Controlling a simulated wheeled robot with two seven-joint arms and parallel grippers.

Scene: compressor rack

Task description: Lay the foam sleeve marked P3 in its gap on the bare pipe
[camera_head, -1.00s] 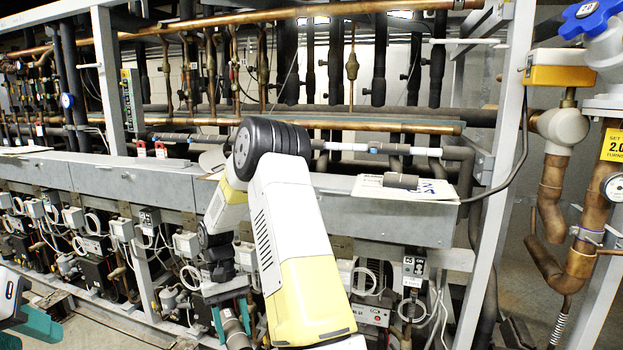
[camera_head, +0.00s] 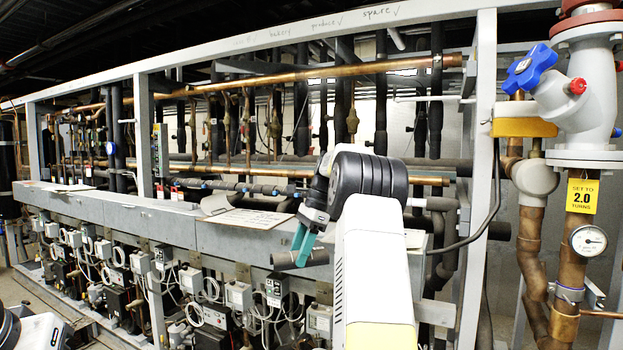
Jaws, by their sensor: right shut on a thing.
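My right gripper (camera_head: 303,246) is shut on a short dark grey foam sleeve (camera_head: 286,261), holding it roughly level in front of the grey ledge. No marking is readable on this sleeve, so I cannot tell whether it is P3. Behind the ledge runs a thin pipe with dark sleeves (camera_head: 240,187) on it and blue bands between them. A pale stretch of pipe (camera_head: 416,202) shows just right of my wrist. My wrist hides the pipe between, so I cannot see the gap there. Part of my left arm shows at the bottom left; its fingers are out of frame.
The grey ledge (camera_head: 165,222) carries white sheets (camera_head: 252,219) and a grey plate. A grey upright (camera_head: 484,200) stands right of my arm. Further right are a blue-handled valve (camera_head: 530,68), copper pipes and a gauge (camera_head: 588,240). Boxes and cables crowd below the ledge.

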